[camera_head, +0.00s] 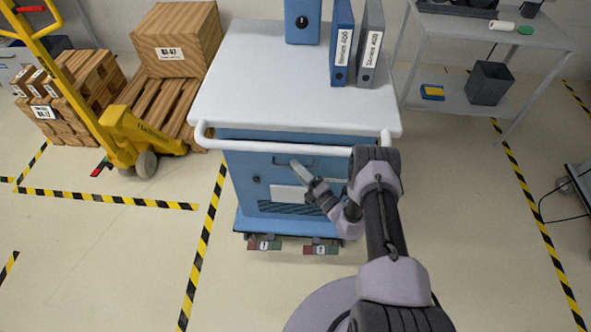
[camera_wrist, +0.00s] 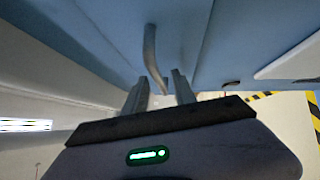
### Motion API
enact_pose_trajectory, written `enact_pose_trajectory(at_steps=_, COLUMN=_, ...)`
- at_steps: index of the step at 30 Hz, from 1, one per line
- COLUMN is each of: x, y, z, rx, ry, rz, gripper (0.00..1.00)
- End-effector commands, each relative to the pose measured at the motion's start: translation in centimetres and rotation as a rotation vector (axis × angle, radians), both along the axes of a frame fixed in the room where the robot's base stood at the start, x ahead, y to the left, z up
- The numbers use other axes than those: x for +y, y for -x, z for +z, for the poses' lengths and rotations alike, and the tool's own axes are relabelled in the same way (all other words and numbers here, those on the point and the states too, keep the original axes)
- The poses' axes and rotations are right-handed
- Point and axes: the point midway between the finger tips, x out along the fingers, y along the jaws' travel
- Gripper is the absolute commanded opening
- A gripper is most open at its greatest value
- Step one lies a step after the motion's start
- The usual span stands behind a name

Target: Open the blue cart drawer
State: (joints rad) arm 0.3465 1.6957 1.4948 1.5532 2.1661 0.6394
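The blue cart (camera_head: 240,190) stands ahead of me with a white top (camera_head: 255,75). Its drawer front (camera_head: 250,160) sits high on the near face, under the white push bar (camera_head: 270,146), and looks flush with the body. The drawer handle (camera_head: 280,160) is a thin bar; in the wrist view the handle (camera_wrist: 150,50) is a curved grey bar. My gripper (camera_head: 297,173) is at the drawer front, near the handle. In the wrist view my gripper (camera_wrist: 160,77) has its two fingers apart, with the handle's near end between them. Whether either finger touches it, I cannot tell.
Binders (camera_head: 342,45) stand on the cart top. A yellow pallet jack (camera_head: 125,135) and wooden crates (camera_head: 178,40) are at the left. A grey shelf table (camera_head: 490,30) with a dark bin (camera_head: 489,83) is at the right. Floor in front of the cart is clear.

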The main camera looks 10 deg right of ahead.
Motion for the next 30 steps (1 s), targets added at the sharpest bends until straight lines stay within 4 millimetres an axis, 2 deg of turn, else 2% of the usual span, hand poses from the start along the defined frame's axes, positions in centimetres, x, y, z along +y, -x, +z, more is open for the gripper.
enact_pose_trajectory(at_steps=4, x=0.46, y=-0.86, z=0.18, rx=-0.001, ry=0.000, rz=0.000, gripper=0.32)
enact_pose_trajectory(at_steps=11, x=0.48, y=-0.93, z=0.24, rx=-0.001, ry=0.000, rz=0.000, gripper=0.32)
enact_pose_trajectory(at_steps=16, x=0.48, y=-0.91, z=0.22, rx=0.000, ry=0.000, rz=0.000, gripper=0.01)
enact_pose_trajectory(at_steps=30, x=0.48, y=-0.90, z=0.22, rx=-0.001, ry=0.001, rz=0.001, gripper=0.00)
